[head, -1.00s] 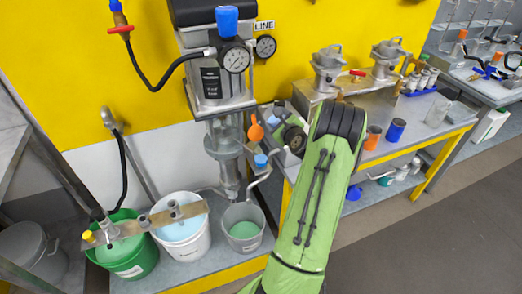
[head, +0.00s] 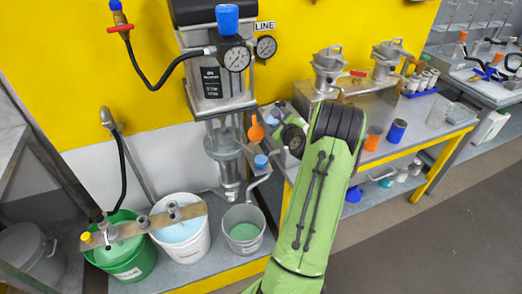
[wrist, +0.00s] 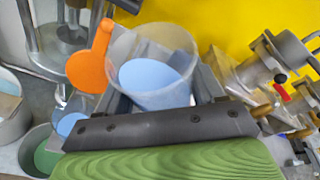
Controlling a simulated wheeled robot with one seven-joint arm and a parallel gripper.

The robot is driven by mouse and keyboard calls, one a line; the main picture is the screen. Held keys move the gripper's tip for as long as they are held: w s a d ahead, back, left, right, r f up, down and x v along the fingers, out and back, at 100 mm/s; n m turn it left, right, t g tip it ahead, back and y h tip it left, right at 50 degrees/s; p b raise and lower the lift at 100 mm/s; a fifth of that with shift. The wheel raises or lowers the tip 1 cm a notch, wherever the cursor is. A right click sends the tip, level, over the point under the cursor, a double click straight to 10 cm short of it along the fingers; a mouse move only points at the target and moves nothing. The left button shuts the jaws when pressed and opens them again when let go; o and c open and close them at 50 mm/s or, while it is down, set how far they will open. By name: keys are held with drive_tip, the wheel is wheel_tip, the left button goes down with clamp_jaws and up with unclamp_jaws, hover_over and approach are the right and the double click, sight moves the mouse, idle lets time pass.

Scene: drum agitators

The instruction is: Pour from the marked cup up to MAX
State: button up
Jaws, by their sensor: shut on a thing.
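My gripper (wrist: 163,95) is shut on a translucent cup (wrist: 180,42) in the wrist view, with its jaws at the cup's sides. Pale blue liquid shows inside the cup. I see no MAX mark or other marking on it from here, and its exact tilt is hard to tell. An orange lever (wrist: 90,62) stands just left of the cup; it also shows in the head view (head: 256,130), left of my arm's end.
A gauge-fronted machine (head: 212,88) with a glass vessel (head: 223,140) stands left of my arm. Below are a grey bucket (head: 243,240), a white bucket (head: 186,247) and a green bucket (head: 135,272). The metal bench (head: 425,132) at right holds an orange cup (head: 373,138) and a blue cup (head: 396,130).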

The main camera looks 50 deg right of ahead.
drive_tip(key=shift+r+n+b, duration=0.25)
drive_tip(key=shift+n+b, duration=0.15)
drive_tip(key=shift+b, duration=0.45)
idle(0.7)
drive_tip(key=shift+f+n+t+h+b, duration=0.2)
drive_tip(key=shift+f+n+h+b, duration=0.45)
drive_tip(key=shift+b, duration=1.65)
drive_tip(key=shift+f+n+t+h+b, duration=0.1)
drive_tip(key=shift+n+t+h+b, duration=0.2)
drive_tip(key=shift+n+b, duration=1.35)
idle(2.5)
